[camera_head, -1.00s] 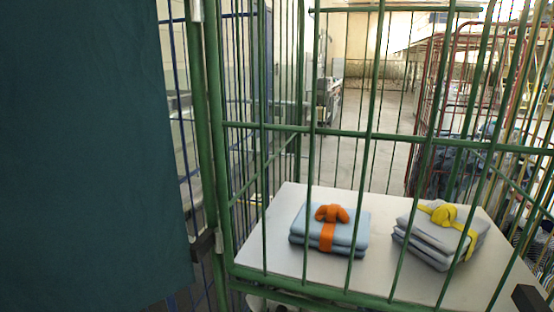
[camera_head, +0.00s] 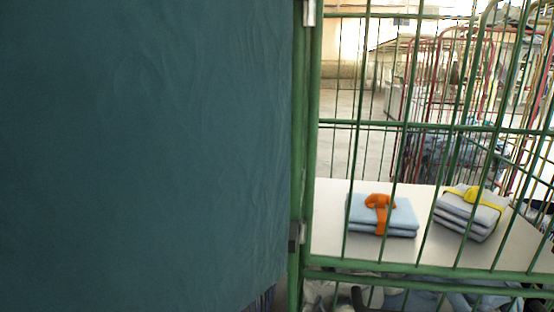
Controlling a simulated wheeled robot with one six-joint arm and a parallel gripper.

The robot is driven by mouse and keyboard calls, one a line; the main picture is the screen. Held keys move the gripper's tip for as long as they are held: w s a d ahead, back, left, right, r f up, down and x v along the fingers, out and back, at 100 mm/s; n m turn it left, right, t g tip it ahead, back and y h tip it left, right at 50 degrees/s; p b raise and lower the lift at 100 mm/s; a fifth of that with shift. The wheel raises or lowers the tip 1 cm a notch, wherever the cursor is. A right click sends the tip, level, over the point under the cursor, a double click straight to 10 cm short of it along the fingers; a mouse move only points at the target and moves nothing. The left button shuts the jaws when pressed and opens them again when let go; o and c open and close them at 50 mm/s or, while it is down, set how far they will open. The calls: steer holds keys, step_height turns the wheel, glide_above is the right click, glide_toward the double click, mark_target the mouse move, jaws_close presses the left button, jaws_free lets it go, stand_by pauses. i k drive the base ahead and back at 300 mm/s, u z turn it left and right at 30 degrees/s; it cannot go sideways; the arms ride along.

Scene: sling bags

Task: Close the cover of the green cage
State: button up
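The green cage (camera_head: 306,170) fills the right half of the view, with green bars and a white shelf (camera_head: 328,232) inside. A large dark teal cloth cover (camera_head: 140,150) hangs at the left and fills the left half of the view. Its right edge lies along the cage's left post, and its lower corner hangs near the bottom. Two folded bundles lie on the shelf: a light blue one with an orange strap (camera_head: 380,214) and a grey one with a yellow strap (camera_head: 470,211). My gripper is not in view.
Below the shelf, pale and bluish cloth items (camera_head: 420,298) show through the bars. Red-framed cages (camera_head: 440,85) stand behind. A pale open floor (camera_head: 338,105) shows beyond the bars. The cover hides everything at the left.

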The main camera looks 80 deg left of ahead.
mark_target(145, 144)
steer(key=k, duration=1.9)
steer(key=u, duration=3.25)
steer(key=k, duration=0.45)
steer(key=z, duration=1)
